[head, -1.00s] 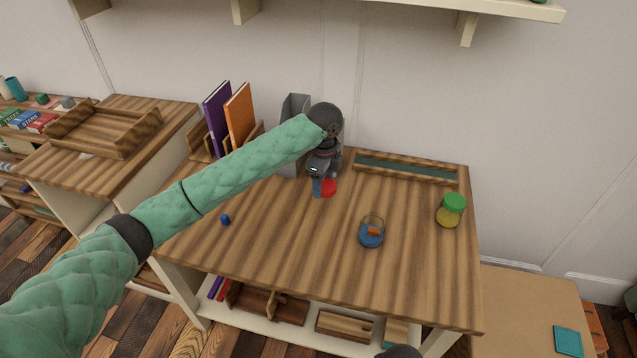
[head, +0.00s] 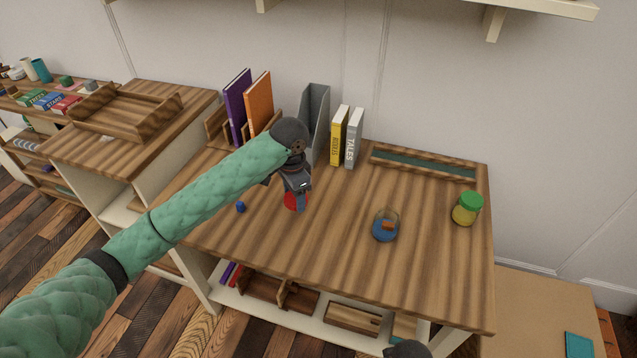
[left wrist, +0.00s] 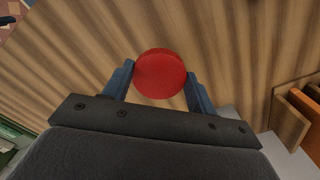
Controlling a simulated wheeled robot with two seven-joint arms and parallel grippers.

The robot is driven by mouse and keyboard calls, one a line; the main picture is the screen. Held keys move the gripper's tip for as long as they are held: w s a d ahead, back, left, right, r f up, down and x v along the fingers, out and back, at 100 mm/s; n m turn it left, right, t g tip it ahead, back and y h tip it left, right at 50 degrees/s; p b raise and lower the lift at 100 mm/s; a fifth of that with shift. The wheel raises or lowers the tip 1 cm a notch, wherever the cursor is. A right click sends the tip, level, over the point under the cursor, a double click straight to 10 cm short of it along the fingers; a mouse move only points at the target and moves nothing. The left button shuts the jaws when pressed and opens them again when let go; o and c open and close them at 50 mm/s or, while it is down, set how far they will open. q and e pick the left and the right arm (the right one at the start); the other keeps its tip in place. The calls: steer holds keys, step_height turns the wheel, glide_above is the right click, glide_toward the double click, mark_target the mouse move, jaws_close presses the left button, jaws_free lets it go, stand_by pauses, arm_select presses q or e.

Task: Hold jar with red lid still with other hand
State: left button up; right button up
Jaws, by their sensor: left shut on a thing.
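The red lid (head: 295,201) of the jar shows just under my left gripper (head: 298,190) in the head view, over the left-middle of the desk. In the left wrist view the round red lid (left wrist: 161,74) sits between the two blue-grey fingers (left wrist: 158,84), seen from above. My left gripper is shut on the jar with the red lid. The jar's body is hidden below the lid and gripper, so I cannot tell whether it touches the desk. My right gripper's fingers are not seen.
A small blue object (head: 240,207) lies left of the jar. A glass jar with blue and orange contents (head: 385,232) and a green-lidded jar (head: 467,209) stand to the right. Books (head: 339,136) and a grey file holder (head: 316,122) line the back. The desk's front middle is clear.

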arm_select(q)
steer(key=s+a+n, duration=0.7)
steer(key=a+n, duration=0.4)
steer(key=shift+a+f, duration=0.25)
steer(key=shift+a, duration=0.1)
